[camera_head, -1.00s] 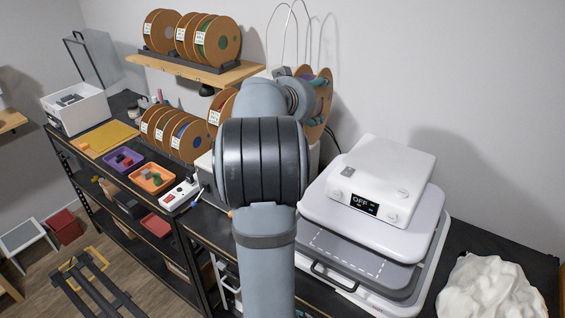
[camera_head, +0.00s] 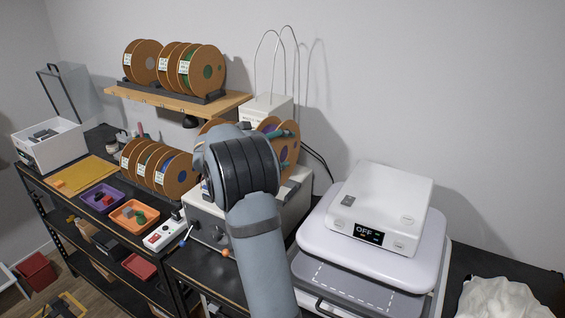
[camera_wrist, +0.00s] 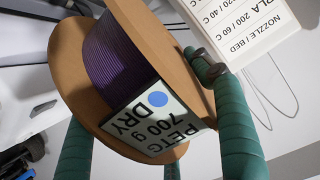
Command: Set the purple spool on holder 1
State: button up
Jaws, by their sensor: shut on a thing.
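The purple spool (camera_wrist: 118,62) has brown flanges, purple filament and a label reading PETG 700 g DRY. It hangs tilted between the teal fingers of my gripper (camera_wrist: 140,55), which is shut on it. In the head view the spool (camera_head: 291,148) shows in part behind my arm, with a bit of teal finger across it. It is in front of the wall, near a white box with looped tubes. I cannot tell which part is holder 1; my arm hides much of that area.
A white device reading OFF (camera_head: 382,205) sits at right. An orange tray (camera_head: 122,222) and purple tray (camera_head: 90,207) lie left.

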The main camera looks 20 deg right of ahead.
jog(key=x, duration=0.4)
jog(key=shift+w+f+p, duration=0.3)
jog(key=shift+w+p, duration=0.05)
jog(key=shift+w, duration=0.2)
notch_tip(320, 180, down, 4)
jog(key=shift+w+f, duration=0.1)
jog(key=shift+f, duration=0.1)
jog(key=o, duration=1.5)
jog(key=shift+f, duration=0.3)
jog(key=shift+o, duration=1.1)
jog(key=shift+r, duration=0.1)
jog(key=shift+o, duration=1.4)
